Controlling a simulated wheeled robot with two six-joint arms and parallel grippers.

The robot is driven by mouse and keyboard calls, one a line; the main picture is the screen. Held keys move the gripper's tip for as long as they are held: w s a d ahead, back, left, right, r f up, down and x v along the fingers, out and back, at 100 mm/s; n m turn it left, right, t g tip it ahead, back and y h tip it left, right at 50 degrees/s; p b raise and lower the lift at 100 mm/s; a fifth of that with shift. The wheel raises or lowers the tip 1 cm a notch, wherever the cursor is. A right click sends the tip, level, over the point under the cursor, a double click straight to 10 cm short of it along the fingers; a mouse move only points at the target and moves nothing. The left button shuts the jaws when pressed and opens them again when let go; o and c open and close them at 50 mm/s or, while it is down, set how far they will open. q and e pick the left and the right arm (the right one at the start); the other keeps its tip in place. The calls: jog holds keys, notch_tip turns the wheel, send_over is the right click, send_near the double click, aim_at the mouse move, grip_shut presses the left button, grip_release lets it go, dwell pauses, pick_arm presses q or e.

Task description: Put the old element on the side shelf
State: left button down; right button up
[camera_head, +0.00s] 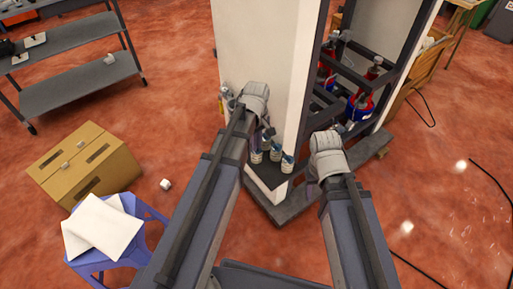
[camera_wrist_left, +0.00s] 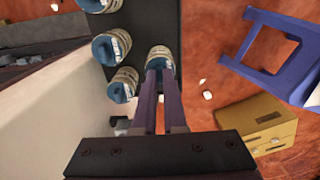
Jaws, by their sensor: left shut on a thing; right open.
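My left gripper (camera_wrist_left: 162,78) is shut on a pale ribbed cylinder, the element (camera_wrist_left: 160,58), seen in the left wrist view. The element is over or on the right edge of the dark side shelf (camera_wrist_left: 150,18); I cannot tell if it touches. Several similar cylinders with blue tops, such as this one (camera_wrist_left: 123,85), stand along the shelf's left side. In the head view the cylinders (camera_head: 287,163) cluster at the white cabinet's lower front, partly hidden by my left wrist. My right gripper (camera_head: 346,128) is open near the cabinet's open frame.
The white cabinet (camera_head: 265,45) rises behind the shelf. Its dark frame holds red and blue parts (camera_head: 362,103). A cardboard box (camera_head: 85,165) and a blue stool (camera_head: 140,225) with white sheets (camera_head: 103,227) stand at left. A grey rack (camera_head: 75,85) is far left. A cable lies at right.

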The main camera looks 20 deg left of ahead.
pick_arm(q)
jog(key=shift+f, duration=0.15)
jog(key=c, duration=1)
grip_release()
jog(key=shift+r, duration=0.2)
notch_tip(320, 180, up, 12)
jog(key=p, duration=1.2)
jog(key=shift+s+d+m+y, duration=0.2)
jog(key=shift+s+d+m, duration=1.6)
jog(key=shift+s+m, duration=0.55)
jog(key=shift+s+d+m+y, duration=0.2)
jog(key=shift+s+d+m, duration=1.6)
jog(key=shift+s+m, duration=0.55)
jog(key=shift+s+d+m+y, duration=0.2)
jog(key=shift+s+d+m, duration=1.6)
jog(key=shift+s+m, duration=0.55)
